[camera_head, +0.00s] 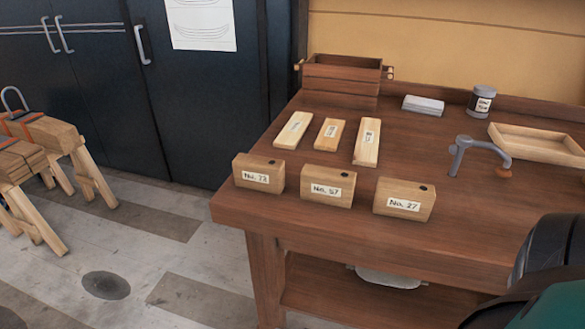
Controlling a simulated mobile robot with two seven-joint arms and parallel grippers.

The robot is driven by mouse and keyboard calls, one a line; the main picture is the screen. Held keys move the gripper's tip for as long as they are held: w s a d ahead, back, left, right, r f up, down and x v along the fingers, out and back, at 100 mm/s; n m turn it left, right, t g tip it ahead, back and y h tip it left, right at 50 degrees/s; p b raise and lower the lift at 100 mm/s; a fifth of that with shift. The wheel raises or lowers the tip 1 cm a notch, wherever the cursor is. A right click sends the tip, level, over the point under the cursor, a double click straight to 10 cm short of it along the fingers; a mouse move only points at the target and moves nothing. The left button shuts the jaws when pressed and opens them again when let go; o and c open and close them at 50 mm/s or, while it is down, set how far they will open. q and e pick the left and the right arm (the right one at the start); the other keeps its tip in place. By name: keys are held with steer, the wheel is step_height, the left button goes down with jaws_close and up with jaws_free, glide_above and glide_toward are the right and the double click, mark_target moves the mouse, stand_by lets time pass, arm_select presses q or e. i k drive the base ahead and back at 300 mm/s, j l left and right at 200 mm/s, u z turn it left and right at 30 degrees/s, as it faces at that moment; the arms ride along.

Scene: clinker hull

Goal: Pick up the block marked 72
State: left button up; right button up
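The block that appears to read No. 72 (258,174) stands at the left front corner of the wooden workbench (330,243). It is a light brown wooden block with a white label on its front face and a small dark spot on top. A similar block marked No. 57 (327,187) stands to its right, and one marked No. 27 (404,199) stands further right; gaps separate them. Neither gripper shows in the head view. A dark and teal rounded part at the lower right seems to be my own arm.
Behind the blocks lie three pale labelled wood pieces (331,135). Further back are a wooden box (341,81), a grey block (423,105) and a labelled can (481,101). A grey clamp (476,150) and a shallow tray (537,147) stand right. Sawhorses (62,137) stand left; floor between is clear.

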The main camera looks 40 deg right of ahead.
mark_target(258, 173)
steer(key=i+j+z, duration=0.15)
steer(key=z, duration=0.3)
steer(key=i+j+z, duration=0.1)
steer(key=z, duration=0.3)
steer(key=i+j+z, duration=0.1)
steer(key=j+z, duration=0.5)
steer(key=z, duration=0.3)
steer(key=j+z, duration=0.25)
steer(key=z, duration=0.2)
steer(key=i+j, duration=0.05)
